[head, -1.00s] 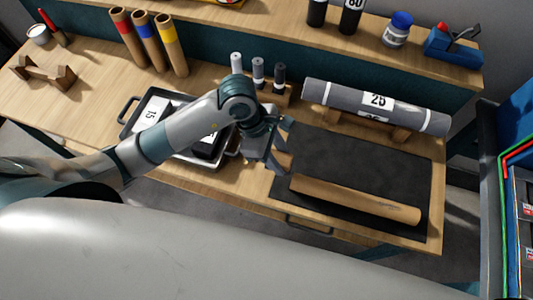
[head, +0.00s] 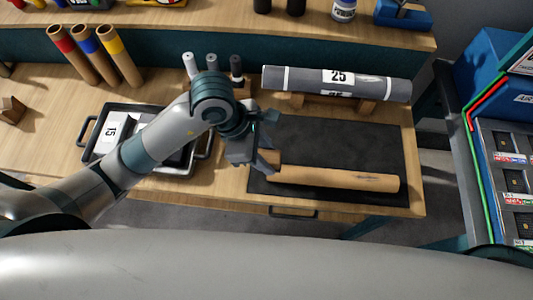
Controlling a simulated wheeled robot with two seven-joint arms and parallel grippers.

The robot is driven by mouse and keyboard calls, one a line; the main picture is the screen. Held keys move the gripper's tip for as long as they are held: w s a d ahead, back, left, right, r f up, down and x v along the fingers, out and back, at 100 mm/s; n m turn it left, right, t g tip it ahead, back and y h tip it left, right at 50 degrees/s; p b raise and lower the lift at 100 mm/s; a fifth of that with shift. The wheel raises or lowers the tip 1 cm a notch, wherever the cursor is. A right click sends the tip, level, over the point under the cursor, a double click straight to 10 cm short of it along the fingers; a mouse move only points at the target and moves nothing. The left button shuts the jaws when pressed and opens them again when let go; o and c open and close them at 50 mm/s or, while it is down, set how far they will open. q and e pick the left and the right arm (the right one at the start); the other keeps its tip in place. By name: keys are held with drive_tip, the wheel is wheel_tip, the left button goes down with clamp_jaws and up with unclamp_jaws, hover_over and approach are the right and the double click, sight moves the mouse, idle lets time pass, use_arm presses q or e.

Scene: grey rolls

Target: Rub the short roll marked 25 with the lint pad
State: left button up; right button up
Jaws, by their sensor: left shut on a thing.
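The grey roll marked 25 (head: 300,78) lies level on a wooden cradle at the back of the bench. My left gripper (head: 268,162) is low over the left part of the dark mat (head: 330,137), in front of the roll and apart from it. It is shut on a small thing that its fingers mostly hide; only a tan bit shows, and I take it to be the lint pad. My right gripper is not in view.
A black-rimmed tray (head: 92,150) with a piece marked 15 stands left, partly behind my left arm. Colour-banded tubes (head: 93,55) stand at back left. A blue cabinet (head: 490,75) borders the right.

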use_arm(q)
drive_tip(key=shift+a, duration=0.1)
drive_tip(key=shift+w+a+f+m+g, duration=0.15)
drive_tip(key=shift+w+a+m+g, duration=0.15)
drive_tip(key=shift+m, duration=0.4)
drive_tip(key=w+a+r+m+g+y+b, duration=0.1)
drive_tip(key=w+a+r+m, duration=0.1)
drive_tip(key=a+m, duration=0.3)
drive_tip(key=w+a+r+m+g+y+b, duration=0.1)
drive_tip(key=w+a+r+m+y, duration=0.1)
drive_tip(key=a+m, duration=0.4)
drive_tip(key=w+a+r+m+g+y+b, duration=0.1)
drive_tip(key=w+a+r+m+g+b, duration=0.1)
drive_tip(key=a+m, duration=0.3)
drive_tip(key=shift+w+a+r+m, duration=0.3)
drive_tip(key=shift+w+a+r, duration=0.4)
drive_tip(key=shift+r, duration=0.1)
drive_tip(key=shift+d, duration=0.1)
